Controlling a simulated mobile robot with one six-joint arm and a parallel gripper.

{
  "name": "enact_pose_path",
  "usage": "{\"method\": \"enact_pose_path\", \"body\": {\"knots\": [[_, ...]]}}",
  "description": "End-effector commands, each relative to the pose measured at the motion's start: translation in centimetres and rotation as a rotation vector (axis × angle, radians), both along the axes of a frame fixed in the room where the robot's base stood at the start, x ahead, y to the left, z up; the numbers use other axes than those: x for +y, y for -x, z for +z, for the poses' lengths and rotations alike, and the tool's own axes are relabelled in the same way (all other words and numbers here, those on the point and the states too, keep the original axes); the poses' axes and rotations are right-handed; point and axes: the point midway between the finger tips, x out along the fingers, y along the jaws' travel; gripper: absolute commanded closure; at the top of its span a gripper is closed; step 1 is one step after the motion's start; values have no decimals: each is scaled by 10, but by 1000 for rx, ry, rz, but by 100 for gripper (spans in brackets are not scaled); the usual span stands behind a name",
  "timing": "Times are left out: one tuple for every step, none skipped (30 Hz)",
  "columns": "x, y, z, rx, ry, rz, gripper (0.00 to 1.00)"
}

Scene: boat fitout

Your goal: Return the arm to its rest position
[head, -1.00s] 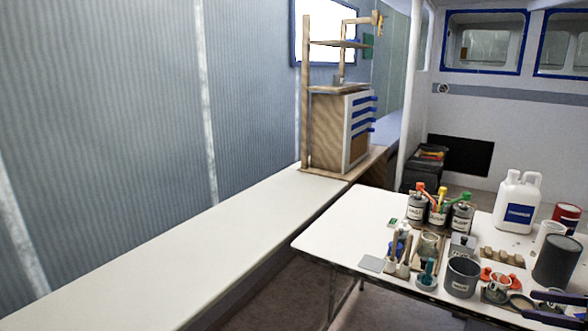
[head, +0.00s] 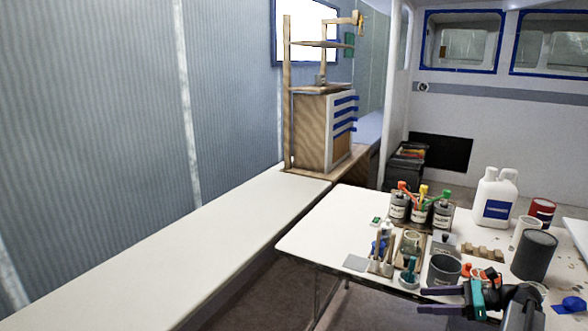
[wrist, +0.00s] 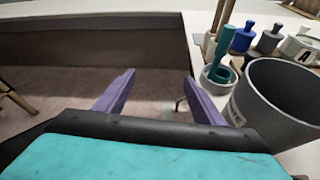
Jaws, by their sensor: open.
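My gripper (head: 425,300) shows at the lower right of the head view, at the front edge of the white table. Its two purple fingers point left and stand apart with nothing between them. In the wrist view my gripper (wrist: 157,92) is open and empty over the floor beside the table edge. A dark grey cup (wrist: 285,100) stands close to the right of the fingers in the wrist view, apart from them. The same grey cup (head: 444,269) is just behind the gripper in the head view.
The white table (head: 308,232) holds labelled pots (head: 420,208), a white jug (head: 494,198), a dark canister (head: 534,255) and a teal-handled tool in a small dish (head: 409,278). A long white bench (head: 170,255) runs along the left wall. A wooden drawer cabinet (head: 310,130) stands at its far end.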

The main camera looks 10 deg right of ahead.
Motion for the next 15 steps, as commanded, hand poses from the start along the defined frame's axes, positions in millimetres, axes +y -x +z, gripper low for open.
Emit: {"method": "enact_pose_path", "body": {"knots": [[20, -7, -10, 16, -10, 30, 37], [30, -10, -16, 24, -14, 45, 37], [43, -14, -23, 37, -19, 66, 37], [53, -16, -29, 46, -23, 81, 37], [64, -19, -36, 57, -26, 96, 37], [77, -22, -44, 71, -28, 115, 37], [88, -23, -50, 83, -30, 130, 37], [98, -25, -56, 94, -32, 144, 37], [112, -27, -65, 108, -32, 164, 37], [122, -27, -71, 119, -31, 180, 37], [132, -28, -78, 130, -31, 195, 37], [147, -28, -86, 141, -29, 217, 37], [157, -28, -93, 152, -26, 233, 37], [167, -28, -100, 161, -23, 249, 37], [181, -27, -108, 173, -19, 270, 37]]}}
